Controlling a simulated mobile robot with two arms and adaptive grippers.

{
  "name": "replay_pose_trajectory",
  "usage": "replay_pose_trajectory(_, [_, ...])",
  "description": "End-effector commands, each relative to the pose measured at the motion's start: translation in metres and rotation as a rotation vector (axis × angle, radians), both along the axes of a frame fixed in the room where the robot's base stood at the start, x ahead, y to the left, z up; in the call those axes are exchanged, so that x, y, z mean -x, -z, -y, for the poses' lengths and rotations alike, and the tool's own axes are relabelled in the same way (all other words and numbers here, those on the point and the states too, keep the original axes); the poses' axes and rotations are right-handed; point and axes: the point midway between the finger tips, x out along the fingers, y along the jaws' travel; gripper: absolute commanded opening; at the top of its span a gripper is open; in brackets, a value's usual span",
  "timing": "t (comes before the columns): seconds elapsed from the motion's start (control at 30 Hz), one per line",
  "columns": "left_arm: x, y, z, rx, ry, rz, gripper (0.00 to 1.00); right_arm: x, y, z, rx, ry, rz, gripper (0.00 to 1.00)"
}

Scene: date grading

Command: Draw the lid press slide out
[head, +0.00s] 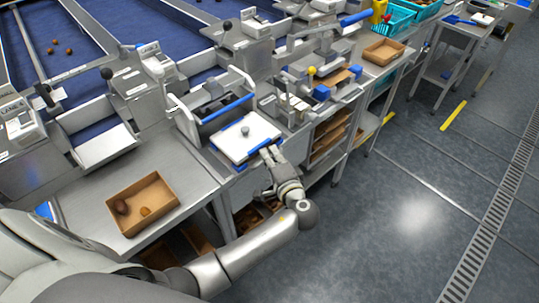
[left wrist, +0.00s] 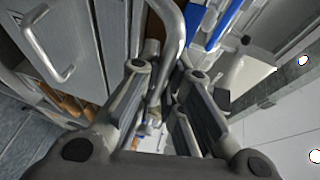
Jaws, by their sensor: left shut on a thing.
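The lid press (head: 215,100) is a metal machine with a blue bar, standing on the steel bench. Its slide (head: 232,149) shows as a white plate with a grey knob on top, jutting out from the front of the press. My left gripper (head: 268,154) is at the plate's front right edge, with its arm reaching in from below. In the left wrist view the gripper's fingers (left wrist: 165,82) are closed about a curved metal handle (left wrist: 174,40). The fingers hide part of the grip. My right gripper is in neither view.
A cardboard box (head: 118,190) with two brown items sits on the bench at the left. More presses line the bench to the right, with another open box (head: 384,52) beyond. Shelves with boxes lie under the bench. The grey floor (head: 400,215) at the right is clear.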

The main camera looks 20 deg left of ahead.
Motion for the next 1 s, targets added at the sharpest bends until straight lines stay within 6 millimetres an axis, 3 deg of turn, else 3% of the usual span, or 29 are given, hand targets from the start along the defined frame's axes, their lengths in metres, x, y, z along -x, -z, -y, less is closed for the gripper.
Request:
replay_pose_trajectory(0.1, [0.002,0.003,0.005,0.005,0.007,-0.007,0.18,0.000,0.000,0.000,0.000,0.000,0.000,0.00])
replay_pose_trajectory(0.47, [0.005,0.001,0.007,0.004,0.005,-0.004,0.18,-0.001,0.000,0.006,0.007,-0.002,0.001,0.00])
replay_pose_trajectory(1.0, [0.075,-0.017,0.077,0.005,0.007,-0.005,0.18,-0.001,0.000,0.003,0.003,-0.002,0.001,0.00])
